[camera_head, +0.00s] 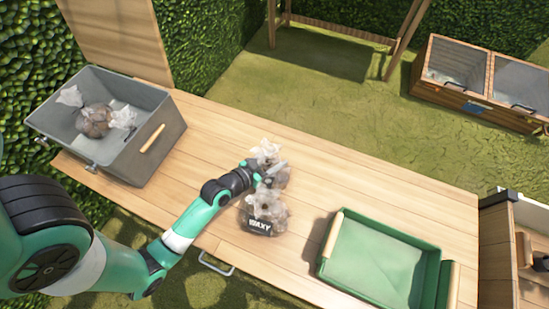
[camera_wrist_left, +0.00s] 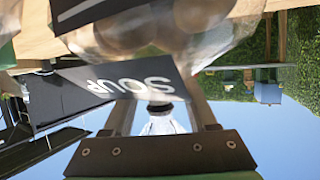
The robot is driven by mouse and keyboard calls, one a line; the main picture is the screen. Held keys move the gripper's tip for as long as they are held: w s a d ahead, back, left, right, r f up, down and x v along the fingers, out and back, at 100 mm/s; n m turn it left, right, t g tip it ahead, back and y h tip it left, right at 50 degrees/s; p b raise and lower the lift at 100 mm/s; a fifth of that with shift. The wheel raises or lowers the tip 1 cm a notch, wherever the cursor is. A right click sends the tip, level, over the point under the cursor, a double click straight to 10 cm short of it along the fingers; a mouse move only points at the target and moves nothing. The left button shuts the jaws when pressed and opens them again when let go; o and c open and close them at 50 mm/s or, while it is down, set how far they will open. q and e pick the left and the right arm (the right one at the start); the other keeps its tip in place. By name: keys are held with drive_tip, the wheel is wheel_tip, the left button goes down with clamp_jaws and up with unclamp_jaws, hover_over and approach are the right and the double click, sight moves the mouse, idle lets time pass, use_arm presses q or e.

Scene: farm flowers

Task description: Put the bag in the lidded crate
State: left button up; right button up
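The lidded crate (camera_head: 158,143) is a grey bin at the left end of the table, with its wooden lid (camera_head: 115,35) standing open behind it. A clear bag of brown contents (camera_head: 96,121) lies inside it. Two similar bags stand mid-table: a rear bag (camera_head: 267,152) and a front bag (camera_head: 262,212) with a black label. My left gripper (camera_head: 268,172) is at the rear bag. In the left wrist view, a bag labelled SOUP (camera_wrist_left: 160,25) is close, its narrow tied neck between the spread fingers, with gaps on both sides. My right gripper is not in view.
A green tray (camera_head: 375,262) sits on the table to the right, looking empty. A wooden box (camera_head: 524,240) stands at the right edge. Bare table lies between the bags and the grey crate. A hedge is behind.

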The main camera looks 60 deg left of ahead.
use_arm(q)
drive_tip(key=shift+r, duration=0.1)
drive_tip(key=shift+s+r+p, duration=0.15)
drive_tip(key=shift+s+p, duration=0.05)
drive_tip(key=shift+p, duration=0.1)
drive_tip(key=p+v, duration=0.1)
drive_tip(key=v, duration=1)
drive_tip(key=shift+s+d+p, duration=0.2)
drive_tip(key=shift+s+p, duration=0.05)
drive_tip(key=shift+p, duration=0.1)
drive_tip(key=shift+r, duration=0.1)
